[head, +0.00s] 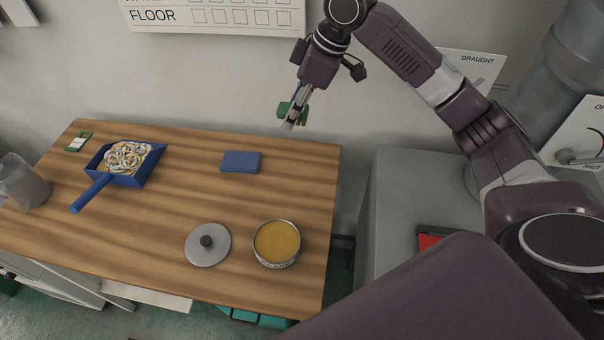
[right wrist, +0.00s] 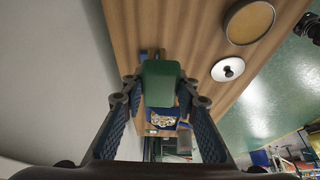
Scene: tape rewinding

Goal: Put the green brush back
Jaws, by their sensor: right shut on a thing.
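My right gripper (head: 296,108) is shut on the green brush (head: 284,108), holding it in the air beyond the back right part of the wooden table, near the wall. In the right wrist view the brush (right wrist: 160,84) is a green block between the two fingers of the gripper (right wrist: 158,100). The part facing away from that camera is hidden. My left gripper is not in view.
On the table (head: 180,215) are a blue dustpan (head: 92,193) full of curled shavings, a blue block (head: 240,162), a round lid (head: 208,249) and an open tin (head: 276,262). A clear jug (head: 22,183) stands far left. A grey cabinet (head: 420,170) is right.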

